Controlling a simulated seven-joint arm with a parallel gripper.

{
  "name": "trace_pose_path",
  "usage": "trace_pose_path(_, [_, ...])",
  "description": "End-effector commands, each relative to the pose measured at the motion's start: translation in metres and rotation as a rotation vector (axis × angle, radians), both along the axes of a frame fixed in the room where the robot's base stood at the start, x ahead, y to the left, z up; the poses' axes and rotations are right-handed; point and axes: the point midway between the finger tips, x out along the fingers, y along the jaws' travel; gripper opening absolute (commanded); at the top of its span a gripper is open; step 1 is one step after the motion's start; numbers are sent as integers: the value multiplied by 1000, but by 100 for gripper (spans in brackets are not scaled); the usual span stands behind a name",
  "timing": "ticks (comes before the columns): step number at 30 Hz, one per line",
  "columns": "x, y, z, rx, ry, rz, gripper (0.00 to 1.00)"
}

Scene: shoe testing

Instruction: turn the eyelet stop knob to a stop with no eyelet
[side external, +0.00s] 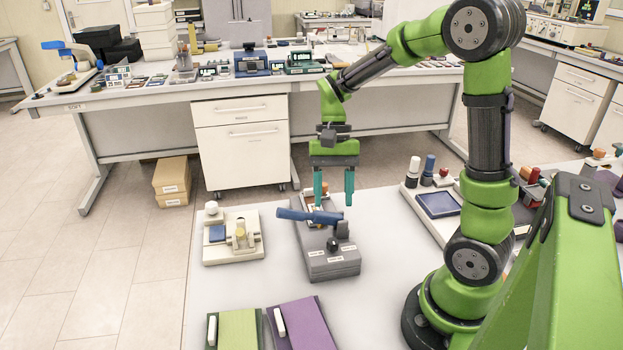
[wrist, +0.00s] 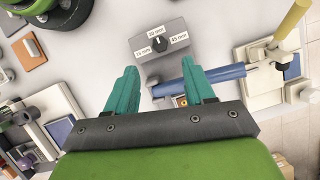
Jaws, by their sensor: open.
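The stop knob is a small black dial (side external: 332,244) on top of a grey block (side external: 333,268), which has a blue lever (side external: 308,215) over it. In the wrist view the knob (wrist: 160,43) sits among three white labels with mm values. A pale mark on it seems to face the middle label; the lettering is too small to be sure. No eyelet can be made out. My gripper (side external: 334,188) is open and empty, its teal fingers pointing down above and behind the block. In the wrist view the fingertips (wrist: 158,64) frame the space just short of the knob, touching nothing.
The blue lever (wrist: 213,76) lies close to the right finger in the wrist view. A cream fixture with a blue pad (side external: 233,237) stands left of the block. Green (side external: 238,328) and purple (side external: 305,325) boards lie in front. A blue-pad tray (side external: 437,205) is at right.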

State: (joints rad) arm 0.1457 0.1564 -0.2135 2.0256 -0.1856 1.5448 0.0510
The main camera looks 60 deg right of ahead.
Motion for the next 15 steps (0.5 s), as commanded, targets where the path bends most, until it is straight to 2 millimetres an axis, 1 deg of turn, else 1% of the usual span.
trace_pose_path(1, [4,-5,13,-1,-5,-2,53])
trace_pose_path(6, [11,-17,46,-2,-4,-1,53])
trace_pose_path(10, [15,-22,64,-1,-2,0,53])
trace_pose_path(15, [17,-26,74,0,-1,0,53])
